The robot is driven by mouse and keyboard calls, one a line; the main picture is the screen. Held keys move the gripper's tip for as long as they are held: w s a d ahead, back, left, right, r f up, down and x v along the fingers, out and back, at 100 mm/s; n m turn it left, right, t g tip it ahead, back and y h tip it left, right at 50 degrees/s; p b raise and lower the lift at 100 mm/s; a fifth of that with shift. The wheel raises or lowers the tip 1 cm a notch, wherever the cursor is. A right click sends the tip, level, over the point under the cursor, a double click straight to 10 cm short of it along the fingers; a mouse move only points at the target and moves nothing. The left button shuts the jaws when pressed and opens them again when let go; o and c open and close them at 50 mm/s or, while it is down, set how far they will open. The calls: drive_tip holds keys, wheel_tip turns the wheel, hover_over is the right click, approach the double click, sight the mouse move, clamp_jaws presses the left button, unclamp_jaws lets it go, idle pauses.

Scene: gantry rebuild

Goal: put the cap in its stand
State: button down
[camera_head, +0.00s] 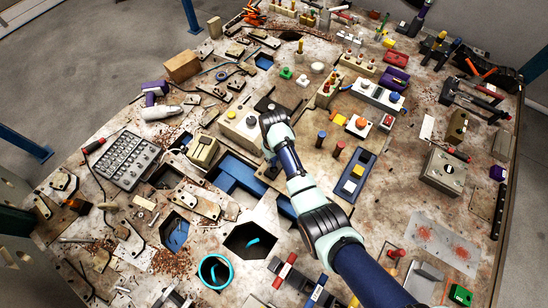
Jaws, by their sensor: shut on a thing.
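My gripper (270,168) is a small dark shape below my wrist, near the middle of the table, and my arm partly covers it. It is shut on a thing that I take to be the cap. The cap itself is hidden or too small to make out. I cannot pick out its stand for certain among the many fixtures. My gripper is low over the table, just right of a blue-lined opening.
A beige box with round buttons (241,130) stands left of my wrist. The blue-lined opening (232,178) and a dark hole (240,240) break the tabletop. A teal ring (214,270) lies near the front. Clutter leaves little free room.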

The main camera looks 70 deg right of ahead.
sight(274, 165)
drive_tip(key=shift+f, duration=0.15)
drive_tip(key=shift+f+b, duration=0.65)
drive_tip(key=shift+f, duration=0.15)
drive_tip(key=shift+f+b, duration=1.15)
drive_tip(key=shift+f, duration=0.7)
idle(0.9)
drive_tip(key=c, duration=0.8)
unclamp_jaws()
drive_tip(key=shift+r, duration=0.1)
wheel_tip(274, 165, up, 12)
drive_tip(key=shift+f, duration=0.1)
idle(0.4)
